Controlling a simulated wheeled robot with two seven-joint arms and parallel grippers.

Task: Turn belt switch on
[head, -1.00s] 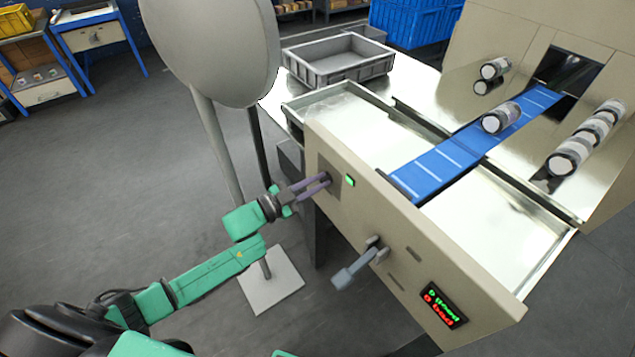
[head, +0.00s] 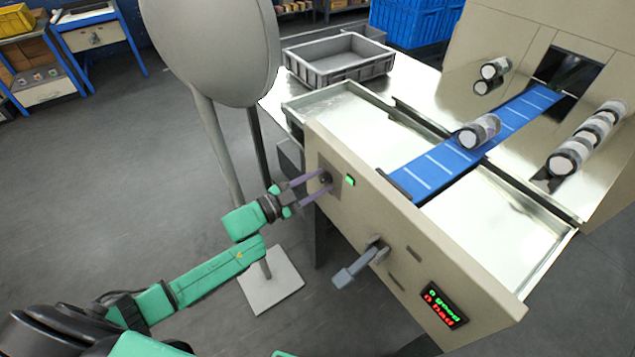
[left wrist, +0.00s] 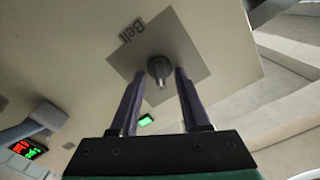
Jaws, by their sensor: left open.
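The belt switch (left wrist: 159,69) is a dark round knob on a grey plate (left wrist: 185,45) marked "Belt" in the left wrist view. In the head view the knob (head: 325,178) sits on the machine's front panel, partly behind my fingers. My left gripper (head: 318,187) is open, with its two purple fingers apart. In the left wrist view the fingers (left wrist: 157,84) reach toward the plate, one on either side of the knob; I cannot tell whether they touch it. A green light (head: 350,181) is lit beside the plate. My right gripper is not in view.
The blue belt (head: 440,165) carries a wrapped roll (head: 479,132). A grey lever (head: 358,265) sticks out from the front panel, near a red and green display (head: 443,305). A round grey disc on a stand (head: 215,45) rises close to my left arm.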

